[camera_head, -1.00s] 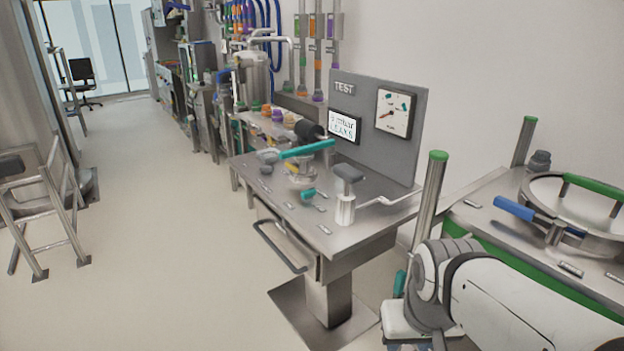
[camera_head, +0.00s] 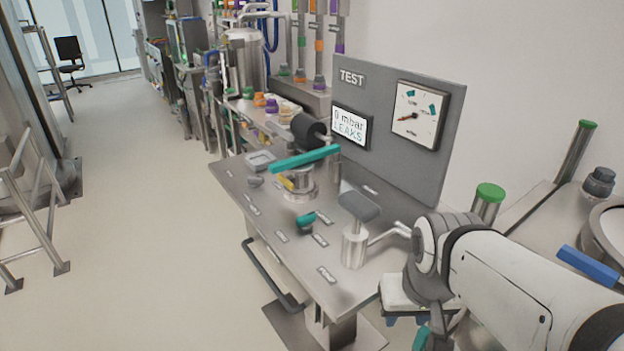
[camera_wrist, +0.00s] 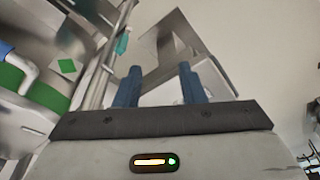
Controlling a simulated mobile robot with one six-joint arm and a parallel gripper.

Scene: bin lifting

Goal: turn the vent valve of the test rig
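The test rig is a steel bench (camera_head: 345,285) with a grey upright panel (camera_head: 425,175) marked TEST. A small teal knob (camera_head: 306,220) sits near the bench's front edge, and a long teal lever (camera_head: 305,158) lies across a fitting behind it. I cannot read the bench labels, so I cannot tell which of these is the vent valve. A grey-topped handle (camera_head: 358,202) stands on a metal cylinder to the right. In the wrist view my gripper (camera_wrist: 158,75) has its two blue fingers apart with nothing between them. In the head view my arm is right of the bench, apart from the knob and lever.
The panel carries a screen (camera_head: 350,127) reading "0 mbar LEAKS" and a dial gauge (camera_head: 415,115). A grey rail (camera_head: 268,275) sticks out along the bench front. A green-capped post (camera_head: 489,200) stands right of the panel.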

